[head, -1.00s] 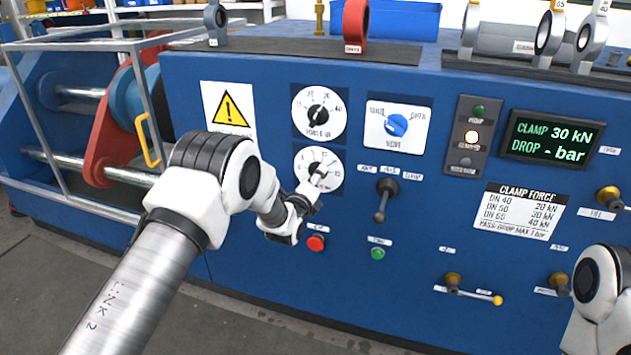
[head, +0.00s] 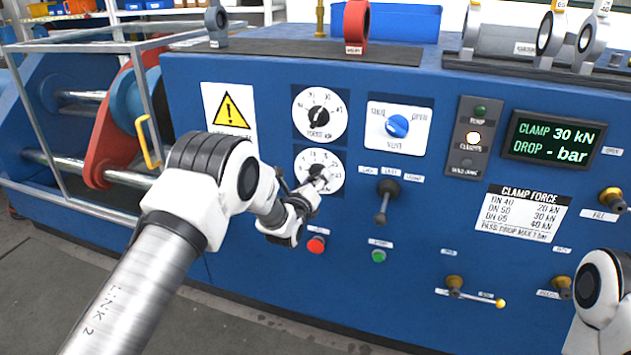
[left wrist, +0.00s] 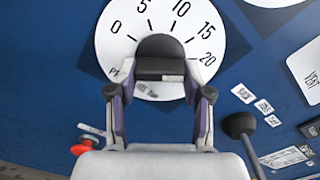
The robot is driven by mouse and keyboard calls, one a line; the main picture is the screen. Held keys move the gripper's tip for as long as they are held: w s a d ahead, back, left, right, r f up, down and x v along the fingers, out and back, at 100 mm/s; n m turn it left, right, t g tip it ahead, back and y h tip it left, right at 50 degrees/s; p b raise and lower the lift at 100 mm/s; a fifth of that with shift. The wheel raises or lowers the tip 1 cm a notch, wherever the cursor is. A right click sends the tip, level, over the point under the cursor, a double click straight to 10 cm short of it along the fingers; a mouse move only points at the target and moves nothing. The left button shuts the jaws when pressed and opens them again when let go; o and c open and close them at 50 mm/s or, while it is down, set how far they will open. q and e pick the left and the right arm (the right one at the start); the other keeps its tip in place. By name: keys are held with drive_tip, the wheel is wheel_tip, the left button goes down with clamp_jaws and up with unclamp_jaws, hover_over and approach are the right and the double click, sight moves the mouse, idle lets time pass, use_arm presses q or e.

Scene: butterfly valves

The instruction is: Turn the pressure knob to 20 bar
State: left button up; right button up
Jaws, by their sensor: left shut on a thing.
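The pressure knob is black on a round white dial (head: 333,184), the lower of two dials on the blue panel. In the left wrist view the dial (left wrist: 118,52) shows marks 0, 5, 10, 15 and 20. My left gripper (head: 313,184) reaches it from the lower left. In the left wrist view its fingers (left wrist: 160,80) are shut on the two sides of the knob (left wrist: 160,46). The gripper hides part of the dial, and I cannot read the knob's pointer. My right gripper is out of view.
The force knob (head: 319,116) is just above. A blue selector knob (head: 397,126) and a black lever (head: 384,203) are to the right. A red button (head: 316,244) and a green button (head: 378,256) sit below. The display (head: 554,143) reads CLAMP 30 kN, DROP - bar.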

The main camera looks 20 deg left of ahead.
use_arm(q)
drive_tip(key=o, duration=1.2)
drive_tip(key=shift+c, duration=0.2)
drive_tip(key=s, duration=1.2)
drive_tip(key=shift+a, duration=0.2)
drive_tip(key=shift+f, duration=0.1)
